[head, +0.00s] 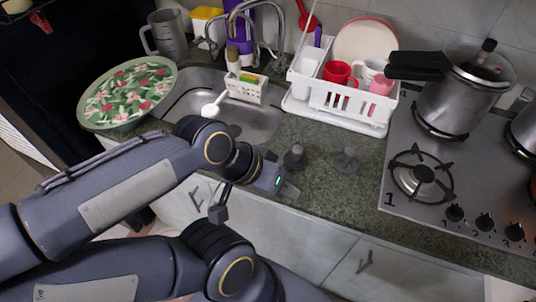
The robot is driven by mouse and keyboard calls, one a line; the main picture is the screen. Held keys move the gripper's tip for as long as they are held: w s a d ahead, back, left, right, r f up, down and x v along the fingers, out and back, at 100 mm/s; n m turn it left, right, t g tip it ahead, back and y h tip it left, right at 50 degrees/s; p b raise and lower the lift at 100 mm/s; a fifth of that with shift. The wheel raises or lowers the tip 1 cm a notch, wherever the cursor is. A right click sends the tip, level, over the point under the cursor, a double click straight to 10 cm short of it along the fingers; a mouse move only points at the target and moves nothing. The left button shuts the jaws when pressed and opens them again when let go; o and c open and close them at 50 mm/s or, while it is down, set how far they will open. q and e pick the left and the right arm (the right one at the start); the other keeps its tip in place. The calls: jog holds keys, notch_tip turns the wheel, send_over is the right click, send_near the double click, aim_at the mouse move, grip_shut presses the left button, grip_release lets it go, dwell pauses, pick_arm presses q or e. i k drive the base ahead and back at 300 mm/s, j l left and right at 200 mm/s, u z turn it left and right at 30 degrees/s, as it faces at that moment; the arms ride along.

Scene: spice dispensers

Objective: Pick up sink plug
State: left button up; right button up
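My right gripper is out of view.
A white dish rack (346,105) with cups stands behind the plug-like pieces. A stove (450,205) with a pressure cooker (462,95) is at right. A floral tray (128,92) lies at left.

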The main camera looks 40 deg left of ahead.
aim_at(296, 159)
jog(key=k+u, duration=0.1)
jog(key=u, duration=1.05)
jog(key=k+j, duration=0.1)
jog(key=j, duration=0.5)
jog(key=k+j, duration=0.1)
jog(key=j, duration=0.5)
